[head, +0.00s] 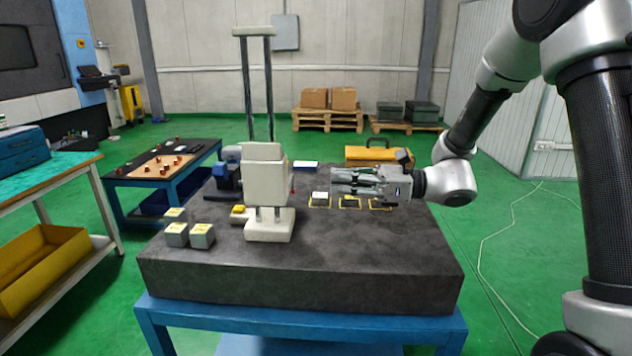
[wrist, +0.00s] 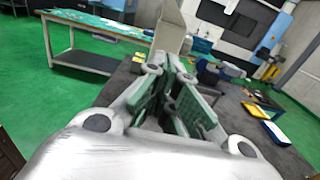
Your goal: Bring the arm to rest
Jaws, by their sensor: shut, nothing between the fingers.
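My arm (head: 478,120) reaches in from the right of the head view. My gripper (head: 336,181) points left, held above the dark stone slab (head: 350,262), over its right rear part. Its fingers are shut with nothing between them. In the wrist view the gripper (wrist: 180,85) fills the middle, with green pads close together.
A beige stand with two posts (head: 264,165) rises from the slab, left of my gripper. Grey blocks with yellow tops (head: 202,236) sit at the slab's left. A yellow case (head: 372,155) is behind my gripper. The slab's front right is clear.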

